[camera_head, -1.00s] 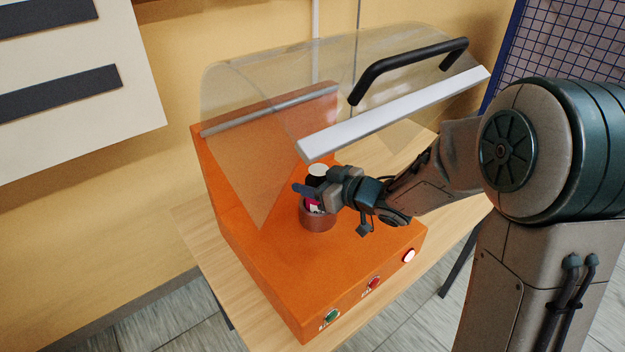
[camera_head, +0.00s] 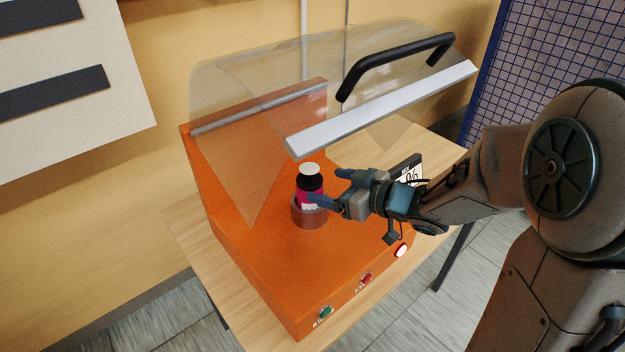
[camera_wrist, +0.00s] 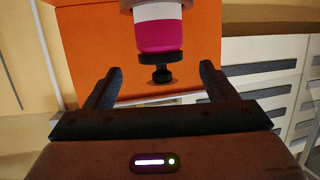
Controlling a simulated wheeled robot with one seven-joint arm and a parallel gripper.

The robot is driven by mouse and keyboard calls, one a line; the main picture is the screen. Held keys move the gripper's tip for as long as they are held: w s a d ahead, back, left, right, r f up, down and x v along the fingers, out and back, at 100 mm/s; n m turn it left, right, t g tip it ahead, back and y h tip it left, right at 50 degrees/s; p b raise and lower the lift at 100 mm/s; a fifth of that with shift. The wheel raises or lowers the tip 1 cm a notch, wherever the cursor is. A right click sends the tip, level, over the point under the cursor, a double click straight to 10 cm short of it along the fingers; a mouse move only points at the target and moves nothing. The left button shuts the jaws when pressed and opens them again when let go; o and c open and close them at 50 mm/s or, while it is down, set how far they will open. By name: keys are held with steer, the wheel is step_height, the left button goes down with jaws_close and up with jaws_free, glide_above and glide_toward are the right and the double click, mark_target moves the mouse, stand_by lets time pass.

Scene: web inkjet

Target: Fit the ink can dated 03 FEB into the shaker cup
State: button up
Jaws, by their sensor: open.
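The ink can (camera_head: 311,186) has a magenta and white body, a dark shoulder and a white top. It stands about upright with its lower part inside the reddish-brown shaker cup (camera_head: 309,215) on the orange machine. The date on it is not legible. My gripper (camera_head: 330,187) is open and empty, just right of the can, with its fingers pointing at it. In the wrist view the can (camera_wrist: 160,37) is ahead of the spread fingers (camera_wrist: 158,88), apart from them, and the cup rim (camera_wrist: 126,4) shows at the top edge.
The clear hood with a black handle (camera_head: 395,65) is raised above the cup. The orange shaker housing (camera_head: 270,255) has buttons along its front. A dark sign with a white panel (camera_head: 407,168) is partly hidden behind my arm. Wooden table (camera_head: 195,235) shows around the housing.

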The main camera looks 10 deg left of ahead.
steer(key=v, duration=0.5)
steer(key=shift+s+d, duration=0.2)
steer(key=shift+d, duration=0.05)
steer(key=w+d+r+m+t+h, duration=0.1)
steer(key=d+m+t+h, duration=0.1)
steer(key=d+m+h, duration=0.35)
steer(key=w+d+r+m+t+h, duration=0.1)
steer(key=d+m+h, duration=0.2)
steer(key=d+h, duration=0.55)
steer(key=s+f+m+g+y, duration=0.1)
steer(key=s+f+m+g, duration=0.2)
steer(key=s, duration=1.4)
steer(key=g, duration=0.4)
steer(key=shift+m+g, duration=0.3)
steer(key=shift+m, duration=0.05)
steer(key=shift+s+f, duration=0.1)
steer(key=shift+s, duration=0.05)
